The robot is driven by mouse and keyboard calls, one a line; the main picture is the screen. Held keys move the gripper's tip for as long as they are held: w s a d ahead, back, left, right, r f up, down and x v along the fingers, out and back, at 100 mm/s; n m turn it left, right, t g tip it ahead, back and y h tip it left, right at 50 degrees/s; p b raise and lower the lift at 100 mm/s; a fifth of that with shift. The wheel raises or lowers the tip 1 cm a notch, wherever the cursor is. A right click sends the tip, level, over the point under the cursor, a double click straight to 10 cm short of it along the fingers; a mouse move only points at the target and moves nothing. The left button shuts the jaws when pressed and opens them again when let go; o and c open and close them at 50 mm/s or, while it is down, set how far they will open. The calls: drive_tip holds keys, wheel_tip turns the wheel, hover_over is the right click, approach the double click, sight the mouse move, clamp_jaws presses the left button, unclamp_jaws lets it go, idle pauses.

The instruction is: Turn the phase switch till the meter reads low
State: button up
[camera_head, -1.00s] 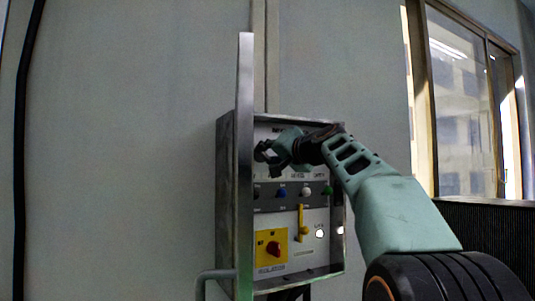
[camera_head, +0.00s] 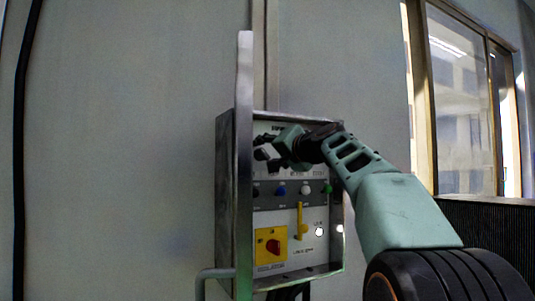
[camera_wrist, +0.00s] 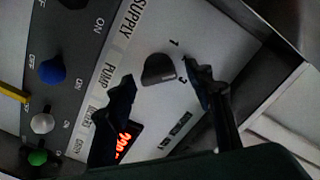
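The phase switch is a dark, rounded knob (camera_wrist: 158,68) with the marks 1 and 3 beside it, in the wrist view. My gripper (camera_wrist: 160,73) is open, with one dark finger on each side of the knob and gaps showing between; I cannot tell its depth relative to the knob. The meter (camera_wrist: 124,142) shows red lit digits, partly hidden behind the left finger, and I cannot read them in full. In the head view my gripper (camera_head: 264,149) is at the upper panel of the control box (camera_head: 225,190), hiding the knob and meter.
The box's open door (camera_head: 244,150) stands edge-on at the left, close to my gripper. Below are blue (camera_wrist: 52,71), white (camera_wrist: 42,124) and green (camera_wrist: 37,157) knobs, a yellow lever (camera_head: 300,222) and a red rotary switch (camera_head: 273,246) on a yellow plate.

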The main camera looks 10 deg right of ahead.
drive_tip(key=v, duration=1.2)
idle(0.5)
